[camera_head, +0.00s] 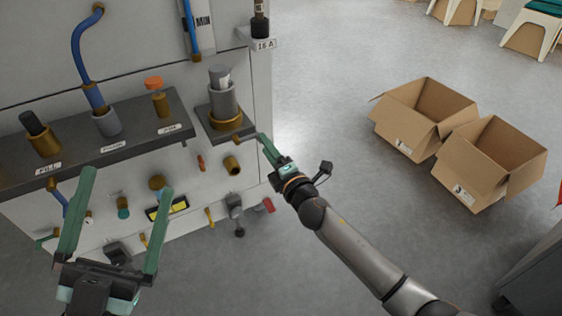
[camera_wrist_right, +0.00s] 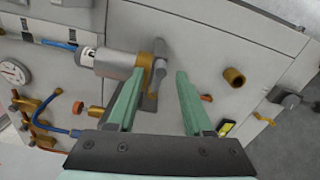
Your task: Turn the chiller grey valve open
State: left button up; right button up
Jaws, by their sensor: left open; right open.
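A grey cylinder (camera_head: 222,103) with a brass collar stands on a small dark shelf on the machine front. In the right wrist view the cylinder (camera_wrist_right: 118,62) lies across the upper left, with a dark grey bar-like handle (camera_wrist_right: 158,68) at its brass end. My right gripper (camera_head: 264,144) is open beside the shelf. In the right wrist view my right gripper (camera_wrist_right: 164,73) has the handle between or just beyond its fingertips; I cannot tell whether they touch. My left gripper (camera_head: 124,184) is open and empty before the lower panel. No label shows which part is the chiller valve.
A brass pipe stub (camera_head: 232,165) and a lower grey fitting (camera_head: 235,206) project from the panel. A dark ledge (camera_head: 145,115) carries several fittings. Two open cardboard boxes (camera_head: 420,112) (camera_head: 489,160) stand on the right. The floor between is clear.

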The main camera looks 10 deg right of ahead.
pick_arm(q)
jog(key=w+f+n+g+y+p, duration=0.1)
jog(key=w+f+n+y, duration=0.2)
jog(key=f, duration=0.3)
jog(key=shift+w+a+f+n+y, duration=0.15)
jog(key=shift+w+a+n+y, duration=0.2)
jog(key=shift+y, duration=0.55)
pick_arm(e)
jog(key=v, duration=0.8)
